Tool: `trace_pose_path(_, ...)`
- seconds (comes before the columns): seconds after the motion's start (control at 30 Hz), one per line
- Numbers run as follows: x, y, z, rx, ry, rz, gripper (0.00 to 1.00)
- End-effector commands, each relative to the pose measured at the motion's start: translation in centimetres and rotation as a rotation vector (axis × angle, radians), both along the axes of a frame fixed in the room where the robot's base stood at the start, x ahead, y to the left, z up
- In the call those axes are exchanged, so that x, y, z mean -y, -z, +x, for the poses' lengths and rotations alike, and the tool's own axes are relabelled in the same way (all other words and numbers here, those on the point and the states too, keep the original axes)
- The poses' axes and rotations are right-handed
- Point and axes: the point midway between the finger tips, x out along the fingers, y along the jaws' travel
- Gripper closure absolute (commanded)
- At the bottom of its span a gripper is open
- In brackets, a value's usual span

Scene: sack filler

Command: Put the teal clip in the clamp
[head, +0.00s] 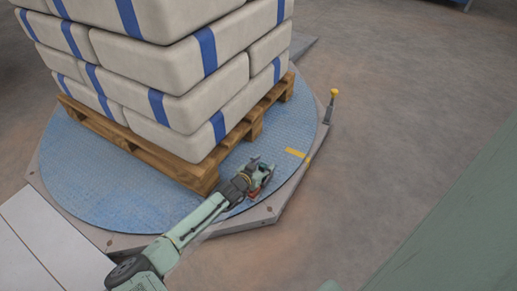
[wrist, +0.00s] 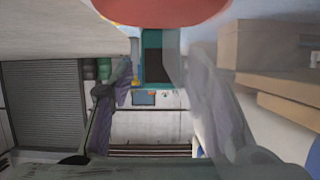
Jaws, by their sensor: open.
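My gripper (head: 263,174) is low over the turntable, just right of the pallet's near corner in the head view. In the wrist view its two fingers stand apart, with my gripper (wrist: 160,82) open. A teal frame with a dark middle (wrist: 152,55) shows between the fingers, partly covered by a pale grey strip (wrist: 174,65); I cannot tell whether it is the teal clip or something farther off. A rounded red part (wrist: 165,10) fills the top of the wrist view. I cannot make out the clamp for certain in either view.
Cream sacks with blue bands (head: 180,80) are stacked on a wooden pallet (head: 165,160) on a round blue turntable (head: 90,195). A yellow-topped post (head: 334,93) stands at the turntable's right edge. The floor (head: 400,110) to the right is clear.

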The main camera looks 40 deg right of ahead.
Motion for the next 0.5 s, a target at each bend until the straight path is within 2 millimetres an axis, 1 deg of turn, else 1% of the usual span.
trace_pose_path(0.17,-1.9,-1.3,-0.6,0.001,-0.003,-0.001,0.56)
trace_pose_path(0.5,-7.8,-3.8,-3.0,0.001,-0.004,0.001,0.56)
